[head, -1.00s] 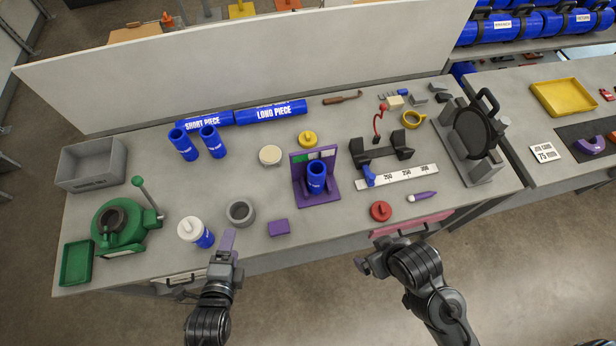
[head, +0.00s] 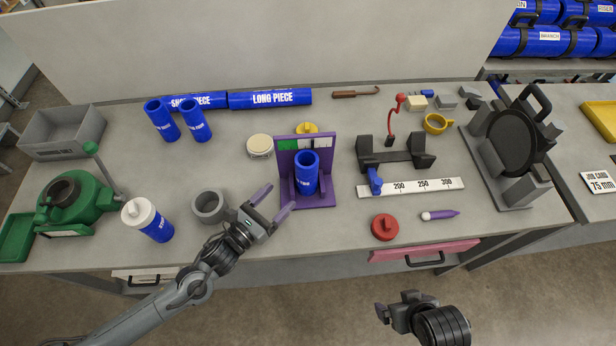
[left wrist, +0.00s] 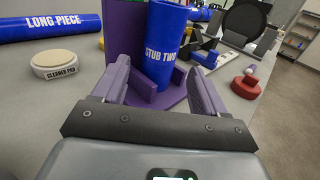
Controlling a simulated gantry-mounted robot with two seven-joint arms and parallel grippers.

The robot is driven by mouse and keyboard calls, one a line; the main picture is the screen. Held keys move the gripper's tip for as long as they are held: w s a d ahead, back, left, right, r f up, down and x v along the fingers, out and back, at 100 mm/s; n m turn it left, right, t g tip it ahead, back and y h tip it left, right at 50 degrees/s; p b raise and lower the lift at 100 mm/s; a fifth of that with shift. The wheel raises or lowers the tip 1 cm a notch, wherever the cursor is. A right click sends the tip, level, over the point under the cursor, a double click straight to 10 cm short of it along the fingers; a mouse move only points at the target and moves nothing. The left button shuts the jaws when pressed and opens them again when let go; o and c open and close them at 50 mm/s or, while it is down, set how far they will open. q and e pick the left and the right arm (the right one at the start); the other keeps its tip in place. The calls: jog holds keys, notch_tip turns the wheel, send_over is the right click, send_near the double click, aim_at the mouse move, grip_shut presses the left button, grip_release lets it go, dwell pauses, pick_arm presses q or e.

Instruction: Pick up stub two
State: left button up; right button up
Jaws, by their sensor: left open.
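Stub two (head: 307,175) is a blue tube with white lettering. It stands upright in a purple stand (head: 318,200) with a green and white panel at its back. My left gripper (head: 281,198) is open and empty, just to the left and front of the stand, its two purple fingers pointing at stub two. In the left wrist view, stub two (left wrist: 165,48) stands ahead, roughly between the fingers of my left gripper (left wrist: 160,66), beyond their tips. My right gripper (head: 396,306) is in front of the bench, far from the stub; its jaw opening is unclear.
A grey ring (head: 211,206) and a white-capped blue bottle (head: 147,219) stand left of the left gripper. A red cap (head: 385,227) and a ruler strip (head: 425,187) lie right of the stand. A round cleaner pad (head: 260,145) is behind left.

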aim_at(299, 178)
pick_arm(q)
jog(key=x, duration=0.9)
jog(key=shift+w+d+p, duration=0.2)
jog(key=shift+d+p, duration=0.1)
jog(key=shift+d, duration=0.05)
jog(key=c, duration=0.6)
jog(key=shift+c, duration=1.2)
jog(key=shift+r, duration=0.2)
